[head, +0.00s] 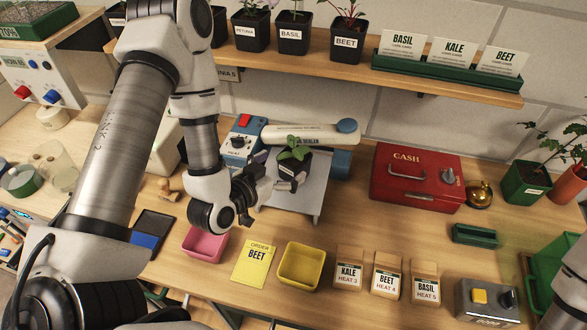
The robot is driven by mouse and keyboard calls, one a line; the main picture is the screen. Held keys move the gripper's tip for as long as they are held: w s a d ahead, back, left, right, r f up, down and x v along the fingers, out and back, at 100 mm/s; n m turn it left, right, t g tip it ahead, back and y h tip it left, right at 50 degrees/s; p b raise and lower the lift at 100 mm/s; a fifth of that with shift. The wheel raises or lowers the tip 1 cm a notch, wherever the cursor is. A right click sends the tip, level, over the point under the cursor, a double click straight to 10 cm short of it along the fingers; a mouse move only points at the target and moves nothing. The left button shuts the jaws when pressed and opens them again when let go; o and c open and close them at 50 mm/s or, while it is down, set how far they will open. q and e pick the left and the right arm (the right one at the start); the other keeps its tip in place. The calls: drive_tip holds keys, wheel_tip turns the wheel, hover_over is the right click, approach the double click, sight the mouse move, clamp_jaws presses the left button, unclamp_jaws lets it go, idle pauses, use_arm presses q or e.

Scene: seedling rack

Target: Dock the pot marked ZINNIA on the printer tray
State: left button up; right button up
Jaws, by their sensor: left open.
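A small dark pot (292,181) with a green leafy seedling is over the light grey raised tray (305,204) at mid-table. I cannot read its label, and I cannot tell whether it rests on the tray or is slightly above it. My left gripper (277,186) is open, with its fingers close to the left side of the pot. The fingers partly cover the pot, and contact is unclear. A blue-and-white device (241,143) with a red button stands behind the tray. My right gripper is not in view.
A red CASH box (417,178) stands right of the tray. In front are a pink bin (204,246), a yellow ORDER BEET card (254,264), a yellow bin (301,267) and seed packets (386,276). Potted plants, including BEET (346,43), line the shelf (300,70) above.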

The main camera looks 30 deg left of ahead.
sight(293, 157)
use_arm(q)
drive_tip(key=shift+w+d+f+b, duration=0.1)
drive_tip(key=shift+w+f+b, duration=0.2)
drive_tip(key=shift+w+f, duration=0.05)
drive_tip(key=shift+w+f+b, duration=0.25)
drive_tip(key=shift+w+b, duration=0.3)
drive_tip(key=shift+w+r+p, duration=0.35)
drive_tip(key=shift+w+p, duration=0.45)
drive_tip(key=shift+p, duration=0.05)
drive_tip(key=shift+p+x, duration=0.3)
drive_tip(key=shift+x, duration=0.9)
drive_tip(key=shift+f, duration=0.3)
drive_tip(key=shift+c, duration=1.1)
drive_tip(key=c, duration=1.3)
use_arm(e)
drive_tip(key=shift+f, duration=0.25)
